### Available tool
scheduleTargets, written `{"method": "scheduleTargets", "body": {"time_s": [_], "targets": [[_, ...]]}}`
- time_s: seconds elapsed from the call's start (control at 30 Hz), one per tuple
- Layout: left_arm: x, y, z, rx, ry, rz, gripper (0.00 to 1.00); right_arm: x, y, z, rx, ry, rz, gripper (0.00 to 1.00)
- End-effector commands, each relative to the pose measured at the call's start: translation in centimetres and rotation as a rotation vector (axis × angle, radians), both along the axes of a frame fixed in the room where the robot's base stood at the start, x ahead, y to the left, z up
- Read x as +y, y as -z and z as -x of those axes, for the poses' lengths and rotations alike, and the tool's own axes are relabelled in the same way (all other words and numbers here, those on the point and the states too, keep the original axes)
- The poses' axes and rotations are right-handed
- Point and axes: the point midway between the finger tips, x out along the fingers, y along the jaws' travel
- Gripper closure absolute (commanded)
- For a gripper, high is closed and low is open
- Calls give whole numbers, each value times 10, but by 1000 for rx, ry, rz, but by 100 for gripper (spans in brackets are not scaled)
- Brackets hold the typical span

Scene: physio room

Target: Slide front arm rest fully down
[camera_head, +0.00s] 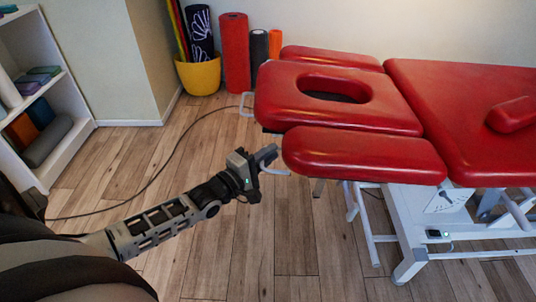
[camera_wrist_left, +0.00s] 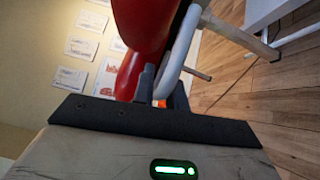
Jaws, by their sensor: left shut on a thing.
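The front arm rest (camera_head: 365,155) is a long red padded cushion on the near side of the red treatment table's head end. A thin white handle (camera_head: 276,171) shows under its left end. My left gripper (camera_head: 268,155) is at that end, shut on the handle. In the left wrist view, the white tube of the handle (camera_wrist_left: 181,45) runs down to the fingers (camera_wrist_left: 162,93), with a red pad (camera_wrist_left: 145,22) close beside it. The exact contact is partly hidden by the fingers. My right gripper is not in view.
The red head rest (camera_head: 280,95) with an oval hole lies behind the arm rest; another arm rest (camera_head: 330,58) is on the far side. The table's white frame (camera_head: 410,225) stands below right. A dark cable (camera_head: 160,165) crosses the floor. The wooden floor in front is clear.

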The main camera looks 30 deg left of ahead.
Motion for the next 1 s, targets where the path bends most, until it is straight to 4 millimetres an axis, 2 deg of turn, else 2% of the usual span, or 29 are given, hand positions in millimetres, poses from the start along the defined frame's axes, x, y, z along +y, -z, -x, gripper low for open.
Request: {"method": "scheduleTargets", "body": {"time_s": [0.07, 0.4, 0.6, 0.7, 1.0], "targets": [[1, 14, 0, -2, 0, -5, 100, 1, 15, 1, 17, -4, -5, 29], [9, 97, 5, 4, -1, -9, 100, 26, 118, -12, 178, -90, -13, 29], [12, 136, 7, 1, -1, -7, 100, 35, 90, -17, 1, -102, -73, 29], [14, 149, 8, 0, -1, -7, 100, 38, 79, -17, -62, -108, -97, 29], [15, 160, 9, -2, -1, -6, 100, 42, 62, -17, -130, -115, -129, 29]]}}
